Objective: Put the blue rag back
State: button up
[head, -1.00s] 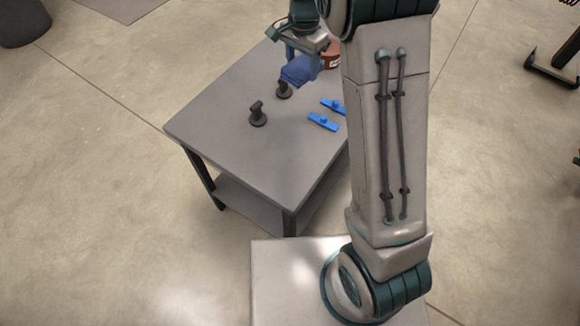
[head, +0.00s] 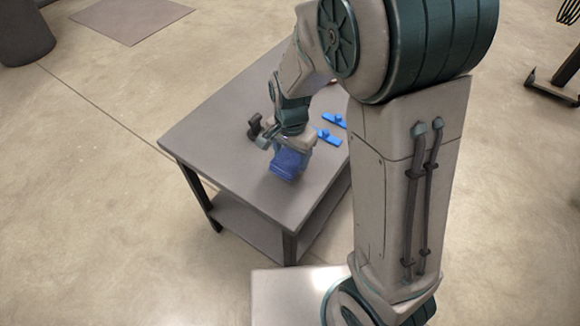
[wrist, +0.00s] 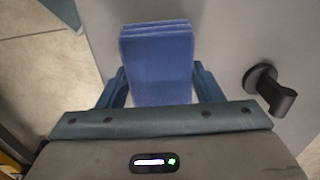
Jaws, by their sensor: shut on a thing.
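The blue rag (head: 289,163) is a folded dark-blue stack. It is between the jaws of my gripper (head: 281,148), over the near part of the grey table (head: 225,170). In the wrist view the rag (wrist: 157,62) sits upright in the picture between the two teal fingers of my gripper (wrist: 160,88), which are shut on it. The table's grey top shows behind it. I cannot tell whether the rag touches the table top or hangs just above it.
A black knob-like piece (head: 254,127) stands left of my gripper and shows in the wrist view (wrist: 270,90). Two bright blue flat pieces with knobs, one nearer (head: 328,137) and one farther (head: 334,120), lie to the right. The table's near left corner is clear.

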aim_at(290, 167)
jog(key=shift+s+a+f, duration=0.15)
jog(key=shift+s+f, duration=0.1)
jog(key=shift+f, duration=0.2)
jog(key=shift+f+b, duration=0.5)
jog(key=shift+f, duration=1.2)
jog(key=shift+f, duration=0.15)
jog(key=o, duration=0.9)
